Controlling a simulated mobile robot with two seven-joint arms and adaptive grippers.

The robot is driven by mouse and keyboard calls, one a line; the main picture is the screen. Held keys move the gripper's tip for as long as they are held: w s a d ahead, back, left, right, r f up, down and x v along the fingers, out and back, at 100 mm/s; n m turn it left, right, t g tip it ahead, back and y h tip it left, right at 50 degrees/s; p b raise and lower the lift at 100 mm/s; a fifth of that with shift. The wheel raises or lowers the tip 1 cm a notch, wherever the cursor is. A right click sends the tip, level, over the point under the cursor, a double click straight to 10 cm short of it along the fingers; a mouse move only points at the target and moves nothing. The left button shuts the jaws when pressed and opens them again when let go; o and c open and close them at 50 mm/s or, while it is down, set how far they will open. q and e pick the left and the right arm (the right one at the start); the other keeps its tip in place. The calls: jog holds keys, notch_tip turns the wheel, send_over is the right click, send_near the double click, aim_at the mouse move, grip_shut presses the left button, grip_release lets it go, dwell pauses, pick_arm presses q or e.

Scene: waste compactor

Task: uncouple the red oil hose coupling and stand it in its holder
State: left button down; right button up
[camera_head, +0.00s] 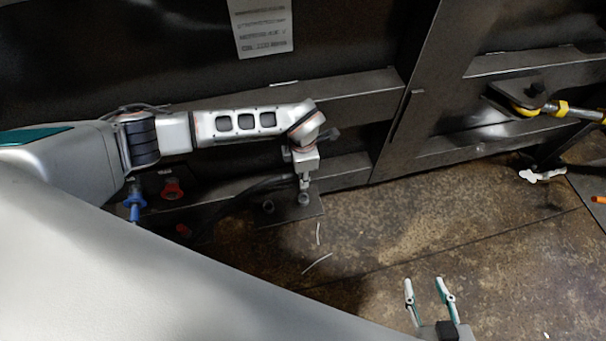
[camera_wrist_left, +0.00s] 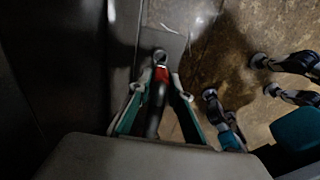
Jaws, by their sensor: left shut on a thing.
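My left gripper (camera_head: 303,184) points down over a dark floor plate (camera_head: 287,217) beside the wall beam. In the left wrist view my left gripper (camera_wrist_left: 158,86) is shut on the red oil hose coupling (camera_wrist_left: 161,75), a red band with a grey metal ring end and a dark hose behind it. The dark hose (camera_head: 243,190) runs left from the gripper. The coupling's end is at the plate; I cannot tell if it is seated in a holder. A red socket (camera_head: 172,188) on the wall has no hose visibly attached. My right gripper (camera_head: 424,284) is open and empty above the floor.
A blue coupling (camera_head: 134,203) hangs at the wall left of the red socket. A small dark ring (camera_head: 268,206) stands on the plate left of my left gripper. A yellow-ended rod (camera_head: 560,108) is at upper right. The brown floor (camera_head: 420,215) is mostly clear.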

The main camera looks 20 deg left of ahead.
pick_arm(q)
jog(key=shift+w+r, duration=0.15)
jog(key=shift+r, duration=0.25)
jog(key=f, duration=0.3)
jog(key=shift+s+f+b, duration=0.2)
jog(key=shift+f+b, duration=0.1)
jog(key=shift+b, duration=0.05)
jog(key=shift+f+b, duration=0.45)
jog(key=shift+f, duration=0.7)
jog(key=shift+w+f, duration=0.1)
jog(key=shift+f, duration=0.1)
pick_arm(e)
jog(key=shift+w+a+r, duration=0.1)
jog(key=shift+w+a, duration=0.05)
jog(key=shift+a, duration=0.1)
pick_arm(q)
jog(key=shift+p, duration=0.45)
pick_arm(e)
jog(key=shift+w+r, duration=0.45)
jog(key=shift+r, duration=0.3)
pick_arm(q)
jog(key=shift+f+b, duration=0.7)
jog(key=shift+f, duration=1.2)
pick_arm(e)
jog(key=shift+s+f, duration=0.4)
jog(key=shift+f, duration=0.25)
jog(key=shift+s+f, duration=0.35)
jog(key=shift+f, duration=0.3)
